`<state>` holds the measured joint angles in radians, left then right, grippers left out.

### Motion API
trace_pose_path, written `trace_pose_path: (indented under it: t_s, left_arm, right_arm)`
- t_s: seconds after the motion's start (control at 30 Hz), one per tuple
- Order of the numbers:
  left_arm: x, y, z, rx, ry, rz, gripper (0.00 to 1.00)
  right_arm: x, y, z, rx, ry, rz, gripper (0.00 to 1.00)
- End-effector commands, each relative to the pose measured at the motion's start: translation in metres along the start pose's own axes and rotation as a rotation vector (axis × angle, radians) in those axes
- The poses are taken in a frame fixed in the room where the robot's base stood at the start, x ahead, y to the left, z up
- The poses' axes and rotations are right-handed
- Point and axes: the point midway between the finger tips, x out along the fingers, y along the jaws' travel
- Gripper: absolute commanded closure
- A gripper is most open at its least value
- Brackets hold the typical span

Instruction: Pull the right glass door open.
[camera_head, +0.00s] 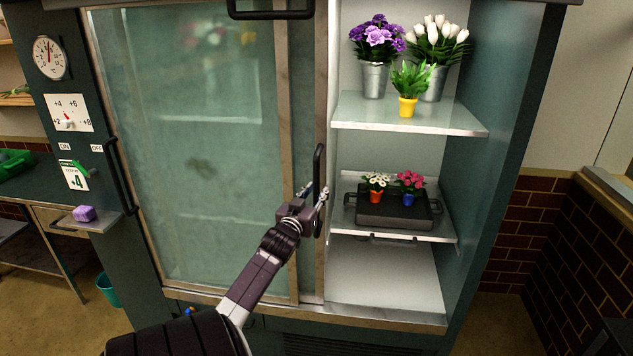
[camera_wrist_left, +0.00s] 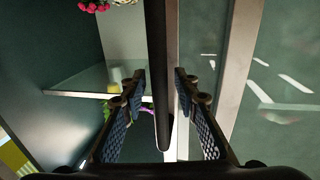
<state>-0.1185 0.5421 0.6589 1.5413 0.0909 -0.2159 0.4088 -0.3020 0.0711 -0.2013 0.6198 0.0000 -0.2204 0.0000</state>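The right glass door (camera_head: 304,100) stands slid to the left, overlapping the left part of the cabinet front, so the right-hand shelves are uncovered. Its black vertical handle (camera_head: 318,165) also shows in the left wrist view (camera_wrist_left: 157,60). My left gripper (camera_head: 314,192) is at the lower part of this handle. In the left wrist view its fingers (camera_wrist_left: 158,112) stand on either side of the bar, with visible gaps on both sides, so it is open around it. My right gripper is not in view.
Flower pots stand on the upper shelf (camera_head: 455,122). A dark tray (camera_head: 395,217) with two small pots sits on the shelf below. Another black handle (camera_head: 120,175) is at the cabinet's left. A side ledge holds a purple block (camera_head: 84,214). A green bin (camera_head: 107,289) stands on the floor.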

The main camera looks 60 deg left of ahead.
Motion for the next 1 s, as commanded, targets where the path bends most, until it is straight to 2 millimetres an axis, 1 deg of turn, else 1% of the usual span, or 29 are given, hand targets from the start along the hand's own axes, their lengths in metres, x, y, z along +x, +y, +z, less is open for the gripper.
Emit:
trace_pose_path:
  t_s: [0.17, 0.27, 0.37, 0.43, 0.57, 0.8, 0.9, 1.0]
  left_arm:
    - [0.000, 0.001, -0.001, 0.000, 0.001, 0.001, 0.69]
    - [-0.001, 0.001, -0.001, 0.000, 0.001, 0.001, 0.69]
    - [-0.005, 0.001, 0.000, 0.000, 0.000, 0.002, 0.69]
    - [-0.012, 0.001, 0.001, -0.001, -0.001, 0.002, 0.69]
    - [-0.033, 0.001, 0.001, 0.000, -0.001, 0.002, 0.69]
    - [-0.082, 0.000, 0.001, -0.002, -0.001, 0.001, 0.69]
    - [-0.098, 0.000, 0.002, -0.001, -0.002, 0.001, 0.69]
    - [-0.111, 0.000, 0.001, -0.001, -0.001, 0.000, 0.69]
  right_arm:
    - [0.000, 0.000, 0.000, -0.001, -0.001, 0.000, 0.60]
    - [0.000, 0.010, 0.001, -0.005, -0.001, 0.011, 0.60]
    - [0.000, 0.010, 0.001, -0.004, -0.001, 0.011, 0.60]
    - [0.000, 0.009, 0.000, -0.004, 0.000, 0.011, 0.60]
    - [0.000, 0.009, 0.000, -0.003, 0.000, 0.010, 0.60]
    - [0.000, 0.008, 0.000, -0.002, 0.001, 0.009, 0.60]
    - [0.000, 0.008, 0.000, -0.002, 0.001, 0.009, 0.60]
    - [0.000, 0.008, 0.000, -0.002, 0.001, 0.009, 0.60]
